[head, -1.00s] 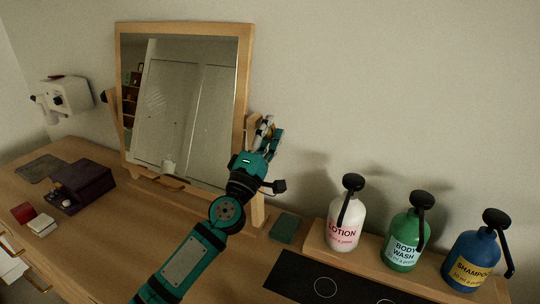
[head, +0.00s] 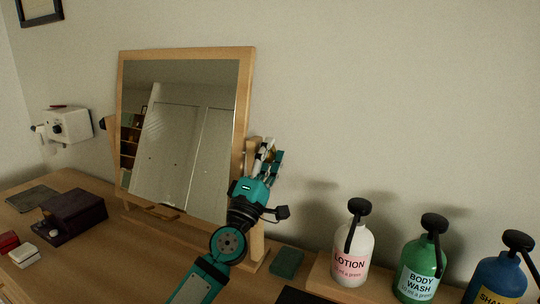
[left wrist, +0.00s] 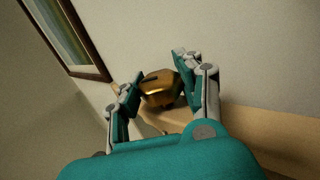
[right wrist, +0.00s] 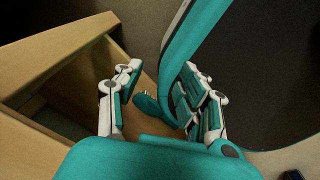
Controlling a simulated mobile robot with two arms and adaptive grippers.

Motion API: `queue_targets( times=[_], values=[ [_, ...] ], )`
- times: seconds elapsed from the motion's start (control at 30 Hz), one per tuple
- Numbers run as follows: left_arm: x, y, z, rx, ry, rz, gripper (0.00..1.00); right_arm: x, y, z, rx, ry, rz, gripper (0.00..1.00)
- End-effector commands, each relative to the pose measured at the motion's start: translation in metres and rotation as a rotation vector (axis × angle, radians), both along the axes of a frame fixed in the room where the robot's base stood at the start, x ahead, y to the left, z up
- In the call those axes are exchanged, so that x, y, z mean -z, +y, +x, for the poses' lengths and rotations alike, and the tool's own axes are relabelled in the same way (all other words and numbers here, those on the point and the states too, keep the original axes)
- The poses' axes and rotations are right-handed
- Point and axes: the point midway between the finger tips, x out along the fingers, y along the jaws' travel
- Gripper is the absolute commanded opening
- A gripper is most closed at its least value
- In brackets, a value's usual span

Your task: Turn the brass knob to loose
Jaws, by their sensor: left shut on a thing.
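The brass knob (left wrist: 160,88) sits between the fingers of my left gripper (left wrist: 155,90) in the left wrist view, with a dark slot on its face. The fingers are closed on its two sides. In the head view my left gripper (head: 266,155) is at the right post of the tilting mirror (head: 185,135), and the fingers mostly hide the knob. My right gripper (right wrist: 160,100) shows only in the right wrist view, with its fingers apart. A curved teal shape passes behind and between them; I cannot tell what it is.
Lotion (head: 352,245), body wash (head: 421,262) and shampoo (head: 497,283) pump bottles stand at right. A teal block (head: 286,263) lies near the mirror's foot. A dark box (head: 72,215) is at left. Wooden panels (right wrist: 60,80) are beside the right gripper.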

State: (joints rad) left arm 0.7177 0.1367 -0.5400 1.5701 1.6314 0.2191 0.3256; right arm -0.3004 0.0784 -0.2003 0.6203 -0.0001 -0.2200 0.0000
Motion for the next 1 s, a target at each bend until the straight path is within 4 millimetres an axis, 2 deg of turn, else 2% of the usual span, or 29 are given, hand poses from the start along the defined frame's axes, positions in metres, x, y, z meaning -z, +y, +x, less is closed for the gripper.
queue_targets(
  times=[0.03,0.23,0.6,1.0],
  values=[
    [0.007,-0.002,0.001,0.004,0.010,0.004,0.37,0.001,0.000,0.000,0.000,0.000,0.000,0.40],
    [0.005,-0.001,0.000,0.002,0.007,0.003,0.62,0.000,-0.001,0.000,0.000,0.000,-0.001,0.40],
    [0.007,0.002,-0.006,0.001,0.004,0.001,0.62,0.000,-0.005,0.000,-0.002,0.000,-0.005,0.40],
    [0.054,0.027,-0.065,0.000,0.007,0.004,0.62,0.000,-0.002,0.000,-0.001,0.000,-0.002,0.40]
  ],
)
